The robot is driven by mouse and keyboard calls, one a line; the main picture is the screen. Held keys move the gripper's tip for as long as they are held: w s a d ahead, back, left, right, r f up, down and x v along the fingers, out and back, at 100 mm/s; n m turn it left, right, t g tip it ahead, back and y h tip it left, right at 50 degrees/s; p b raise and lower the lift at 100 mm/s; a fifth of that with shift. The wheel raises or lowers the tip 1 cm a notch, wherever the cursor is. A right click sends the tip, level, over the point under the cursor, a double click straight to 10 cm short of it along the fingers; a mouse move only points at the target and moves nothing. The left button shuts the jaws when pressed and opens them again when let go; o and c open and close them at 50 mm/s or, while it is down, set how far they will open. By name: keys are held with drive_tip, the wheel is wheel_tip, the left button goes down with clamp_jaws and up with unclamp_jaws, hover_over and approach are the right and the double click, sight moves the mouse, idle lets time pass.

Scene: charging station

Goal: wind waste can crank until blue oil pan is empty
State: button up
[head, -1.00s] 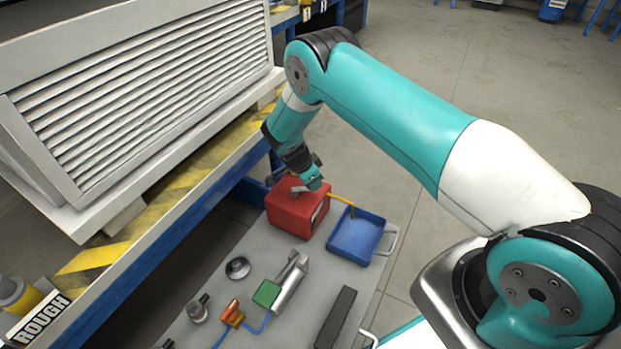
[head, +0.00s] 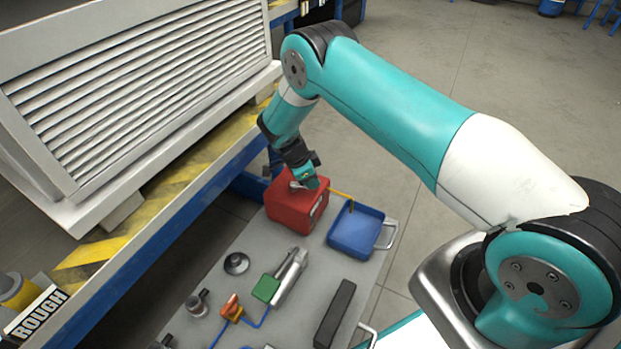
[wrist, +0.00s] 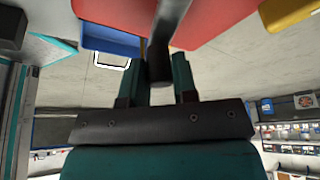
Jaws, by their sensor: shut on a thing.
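The red waste can (head: 296,207) stands on the grey cart top, and its red side (wrist: 215,20) fills the top of the wrist view. My gripper (head: 310,182) is at the top of the can. In the wrist view my gripper (wrist: 158,85) is shut on a dark grey bar, the crank (wrist: 168,30), which runs up toward the can. The blue oil pan (head: 355,231) sits just right of the can, with a yellow tube between them. The pan also shows in the wrist view (wrist: 110,40). The level inside it cannot be told.
On the cart (head: 225,225) lie a silver tool with a green block (head: 267,288), a round metal part (head: 236,263), an orange-topped part (head: 231,307) and a dark bar (head: 335,313). A bench with a louvred white unit (head: 150,90) stands close on the left.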

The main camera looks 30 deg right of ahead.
drive_tip(key=o, duration=0.9)
drive_tip(key=shift+d, duration=0.15)
drive_tip(key=p+v, duration=0.2)
drive_tip(key=v, duration=0.5)
drive_tip(key=shift+r, duration=0.2)
